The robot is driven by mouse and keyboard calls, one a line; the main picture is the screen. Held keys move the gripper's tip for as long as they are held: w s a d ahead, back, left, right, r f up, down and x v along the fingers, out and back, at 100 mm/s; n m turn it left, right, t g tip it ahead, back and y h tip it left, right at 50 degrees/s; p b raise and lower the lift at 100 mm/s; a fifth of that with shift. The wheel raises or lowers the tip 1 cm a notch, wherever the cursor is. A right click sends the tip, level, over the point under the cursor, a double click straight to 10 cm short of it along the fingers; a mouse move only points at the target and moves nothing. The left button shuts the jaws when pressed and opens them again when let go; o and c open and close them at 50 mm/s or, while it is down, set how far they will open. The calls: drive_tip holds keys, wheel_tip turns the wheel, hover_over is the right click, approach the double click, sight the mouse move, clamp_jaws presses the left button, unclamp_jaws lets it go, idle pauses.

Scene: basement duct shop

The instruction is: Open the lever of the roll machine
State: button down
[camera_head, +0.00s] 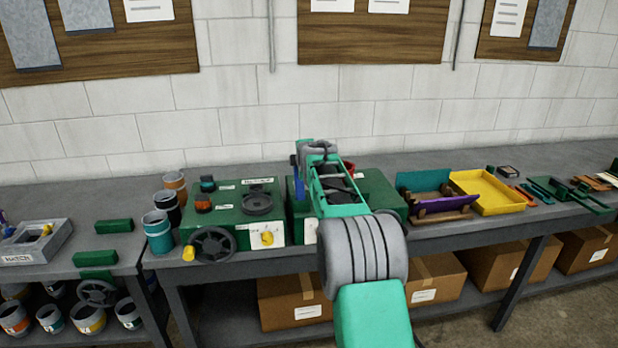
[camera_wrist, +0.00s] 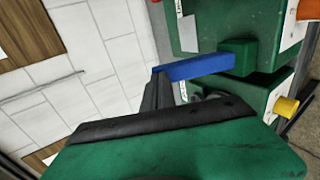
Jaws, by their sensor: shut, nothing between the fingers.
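A green machine box (camera_head: 380,192) stands on the bench, partly hidden behind my arm. I take it as the roll machine, but its label is not readable. A blue bar, apparently its lever (camera_head: 298,189), shows at its left side beside my gripper. In the wrist view the blue lever (camera_wrist: 195,68) sticks out from a green block on the machine. My gripper (camera_wrist: 156,88) is shut and empty. Its dark fingers are close to the lever's free end; I cannot tell whether they touch. In the head view my arm hides most of the fingers.
A second green box (camera_head: 232,205) with a dark handwheel (camera_head: 212,244) and a yellow knob (camera_head: 267,238) stands to the left. Several cans (camera_head: 157,232) are left of it. A yellow tray (camera_head: 490,190) lies to the right. The wall is close behind.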

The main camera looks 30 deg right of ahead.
drive_tip(key=b+v, duration=0.4)
drive_tip(key=v, duration=0.9)
drive_tip(key=shift+a, duration=0.25)
drive_tip(key=shift+f, duration=0.1)
drive_tip(key=shift+w, duration=0.1)
